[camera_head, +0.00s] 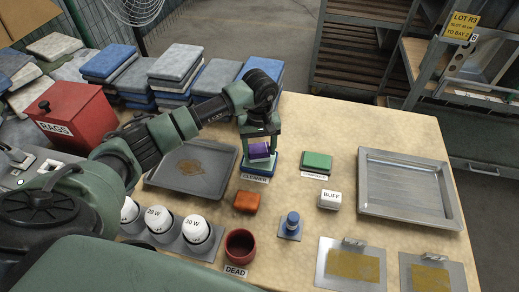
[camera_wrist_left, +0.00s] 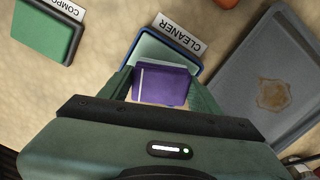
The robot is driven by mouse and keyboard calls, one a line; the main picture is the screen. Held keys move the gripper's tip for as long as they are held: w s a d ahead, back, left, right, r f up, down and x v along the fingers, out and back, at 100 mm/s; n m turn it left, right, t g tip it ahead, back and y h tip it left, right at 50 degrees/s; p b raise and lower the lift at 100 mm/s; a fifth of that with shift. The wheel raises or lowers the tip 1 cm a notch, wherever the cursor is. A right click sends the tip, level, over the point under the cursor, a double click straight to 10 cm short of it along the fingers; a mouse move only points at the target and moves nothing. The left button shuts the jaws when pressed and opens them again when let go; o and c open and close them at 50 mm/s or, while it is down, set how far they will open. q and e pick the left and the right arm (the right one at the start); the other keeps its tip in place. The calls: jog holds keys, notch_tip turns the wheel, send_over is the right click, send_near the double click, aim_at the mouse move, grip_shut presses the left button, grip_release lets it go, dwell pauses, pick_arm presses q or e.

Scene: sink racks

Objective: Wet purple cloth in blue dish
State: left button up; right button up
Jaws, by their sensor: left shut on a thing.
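The purple cloth (camera_head: 259,151) is a small folded block between the fingers of my left gripper (camera_head: 262,148). The gripper is shut on it. In the left wrist view the purple cloth (camera_wrist_left: 160,88) sits between both fingers. The blue dish (camera_head: 259,171) is on the table directly below, behind a CLEANER label. In the left wrist view the blue-rimmed dish (camera_wrist_left: 176,36) shows just past the cloth, with a pale liquid-like surface. The cloth overlaps the dish's near side in that view, so I cannot tell whether they touch. My right gripper is not in view.
A grey stained tray (camera_head: 192,171) lies left of the dish. A green compound dish (camera_head: 317,161), a white BUFF block (camera_head: 330,200) and an orange block (camera_head: 246,202) are nearby. A metal tray (camera_head: 410,153) lies at right. Folded cloth stacks and a red RAGS box (camera_head: 75,115) fill the left.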

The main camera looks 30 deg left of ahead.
aim_at(260, 148)
pick_arm(q)
jog(key=shift+r+p, duration=1.25)
jog(key=shift+r, duration=1.6)
